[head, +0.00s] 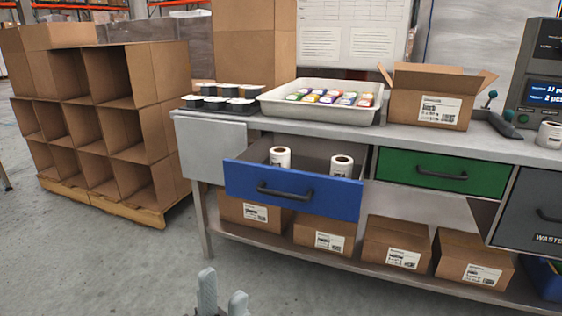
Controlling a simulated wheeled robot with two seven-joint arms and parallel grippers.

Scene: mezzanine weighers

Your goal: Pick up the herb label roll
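Two white label rolls stand upright in an open blue drawer (292,190) under the bench: a left roll (280,157) and a right roll (342,165). A third white roll (549,135) sits on the bench top at the right edge, partly cut off. Their print is too small to tell which is the herb label roll. My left gripper (222,288) is at the bottom of the view, in front of and below the drawer. Its two fingers are apart with nothing seen between them. My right gripper is not in view.
A green drawer (442,171) is shut. Boxes fill the lower shelf. Cardboard cubbies (100,125) stand left; floor in front is clear.

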